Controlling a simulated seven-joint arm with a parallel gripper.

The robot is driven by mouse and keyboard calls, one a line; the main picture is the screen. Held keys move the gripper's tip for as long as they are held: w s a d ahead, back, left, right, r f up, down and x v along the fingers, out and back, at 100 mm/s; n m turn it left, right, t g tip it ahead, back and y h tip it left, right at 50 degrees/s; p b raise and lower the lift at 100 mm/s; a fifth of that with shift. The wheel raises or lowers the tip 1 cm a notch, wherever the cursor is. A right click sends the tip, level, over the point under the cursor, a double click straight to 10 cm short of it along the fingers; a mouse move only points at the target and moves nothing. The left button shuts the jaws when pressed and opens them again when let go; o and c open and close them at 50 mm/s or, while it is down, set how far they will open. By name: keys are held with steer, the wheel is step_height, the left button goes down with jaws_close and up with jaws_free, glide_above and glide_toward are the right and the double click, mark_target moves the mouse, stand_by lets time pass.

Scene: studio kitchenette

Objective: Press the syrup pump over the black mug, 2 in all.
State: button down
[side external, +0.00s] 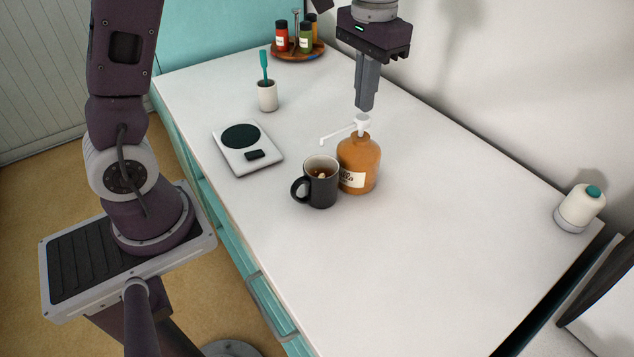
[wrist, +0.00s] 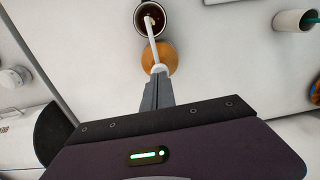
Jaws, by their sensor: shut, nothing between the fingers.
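The syrup bottle (side external: 358,165) is amber-brown with a label and stands upright on the counter. Its white pump (side external: 362,124) has a long thin spout reaching left, toward the mug's side. The black mug (side external: 318,187) stands close beside the bottle, with dark liquid and a small pale spot inside. In the wrist view the spout ends over the mug (wrist: 142,28), and the bottle (wrist: 163,55) lies just below it. My gripper (side external: 365,108) is shut, pointing down just above the pump head; whether it touches is unclear. In the wrist view the fingertips (wrist: 159,76) overlap the pump head.
A kitchen scale (side external: 262,157) lies left of the mug, with a white cup (side external: 267,96) holding a teal utensil behind it. A wooden tray (side external: 290,56) of spice jars stands at the back. A white, teal-topped container (side external: 580,208) is far right. The front counter is clear.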

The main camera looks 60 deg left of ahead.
step_height(320, 180, up, 6)
stand_by(0.7)
steer(key=s+f+t, duration=0.1)
steer(key=s+t, duration=0.4)
steer(key=s, duration=1.7)
steer(key=shift+s+a+f+t, duration=0.15)
steer(key=shift+a+f+t, duration=0.05)
steer(key=shift+f+t, duration=0.1)
